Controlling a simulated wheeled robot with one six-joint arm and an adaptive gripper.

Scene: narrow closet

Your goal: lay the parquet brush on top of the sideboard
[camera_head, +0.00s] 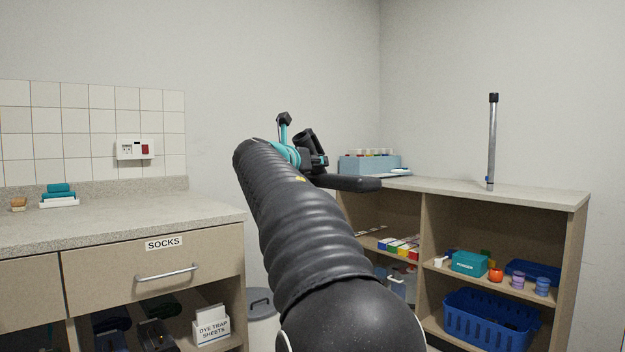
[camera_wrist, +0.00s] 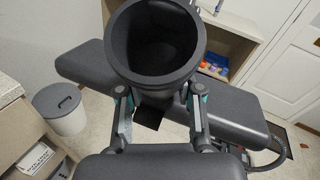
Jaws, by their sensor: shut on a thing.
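My gripper (camera_head: 302,158) is raised in the middle of the head view, in front of the sideboard's left end. It is shut on the dark grey parquet brush (camera_head: 348,183), whose flat head sticks out to the right. In the wrist view my gripper (camera_wrist: 157,98) has one finger on each side of the brush's neck. The brush's round open socket (camera_wrist: 155,45) faces the camera, and its long head (camera_wrist: 240,103) lies crosswise behind. The sideboard (camera_head: 525,196) is the open-shelved unit at right. My arm hides part of its left side.
On the sideboard top, a blue-grey box (camera_head: 372,166) stands at the left and a metal tube (camera_head: 492,140) stands upright near the middle. The top right of the tube is clear. A counter (camera_head: 120,220) with a SOCKS drawer is at left. A lidded bin (camera_wrist: 60,108) stands on the floor.

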